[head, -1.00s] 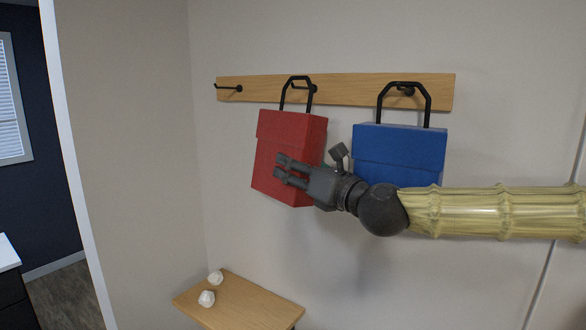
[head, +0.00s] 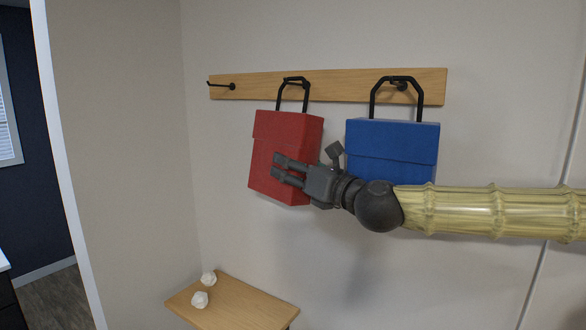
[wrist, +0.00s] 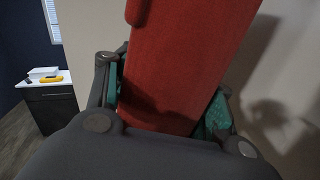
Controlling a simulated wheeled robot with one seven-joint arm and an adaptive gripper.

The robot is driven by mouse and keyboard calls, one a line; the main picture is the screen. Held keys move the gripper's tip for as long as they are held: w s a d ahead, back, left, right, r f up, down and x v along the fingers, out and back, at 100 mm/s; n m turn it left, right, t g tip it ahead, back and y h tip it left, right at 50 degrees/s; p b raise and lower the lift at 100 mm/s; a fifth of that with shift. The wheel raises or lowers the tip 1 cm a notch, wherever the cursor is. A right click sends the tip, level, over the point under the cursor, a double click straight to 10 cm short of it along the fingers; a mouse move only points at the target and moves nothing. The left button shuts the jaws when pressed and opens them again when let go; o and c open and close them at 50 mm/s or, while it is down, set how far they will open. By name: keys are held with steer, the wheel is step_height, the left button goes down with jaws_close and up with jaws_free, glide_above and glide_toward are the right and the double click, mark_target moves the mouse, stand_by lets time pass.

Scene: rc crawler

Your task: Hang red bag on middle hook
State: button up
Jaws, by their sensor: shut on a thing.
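The red bag (head: 286,150) is upright against the wall in the head view, slightly tilted, its black handle (head: 293,82) up at the middle hook (head: 302,84). The handle overlaps the hook, and I cannot tell whether it rests on it. My gripper (head: 282,169) is at the bag's lower right part. In the wrist view the red bag (wrist: 190,65) fills the space between the two fingers (wrist: 165,110), which are shut on it. The far finger's contact is partly hidden.
A blue bag (head: 392,145) hangs on the right hook, just behind my arm. The left hook (head: 222,86) on the wooden rail (head: 345,87) is empty. A small wooden table (head: 235,302) with two white objects (head: 200,299) stands below. A dark cabinet (wrist: 52,108) shows in the wrist view.

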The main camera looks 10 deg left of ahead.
steer(key=o, duration=1.4)
